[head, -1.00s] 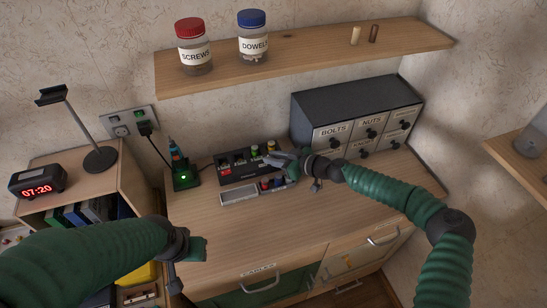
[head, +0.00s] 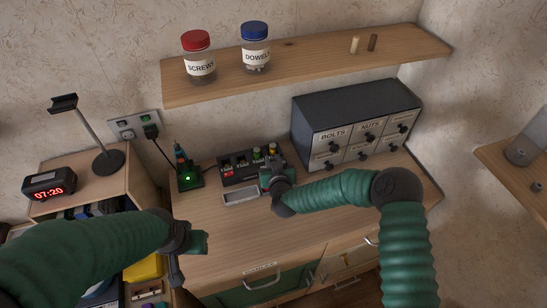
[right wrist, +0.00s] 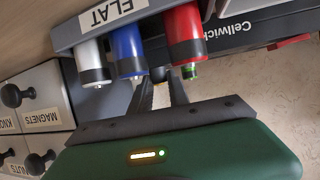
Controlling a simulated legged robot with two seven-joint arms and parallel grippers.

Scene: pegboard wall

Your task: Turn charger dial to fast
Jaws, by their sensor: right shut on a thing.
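The black charger (head: 228,179) stands on the bench with batteries in its bays; its Cellwick front (right wrist: 222,39) shows upside down in the right wrist view. My right gripper (head: 270,176) is at its front right. In the right wrist view its two dark fingers (right wrist: 162,85) reach toward the charger front between the blue and red batteries. They are shut on what appears to be the charger dial, mostly hidden; its setting cannot be read. My left gripper (head: 196,243) hangs before the bench, its jaws unclear.
The tray marked FLAT (right wrist: 105,20) holds grey, blue (right wrist: 128,48) and red (right wrist: 184,38) batteries close to the right fingers. The front bench top is clear.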

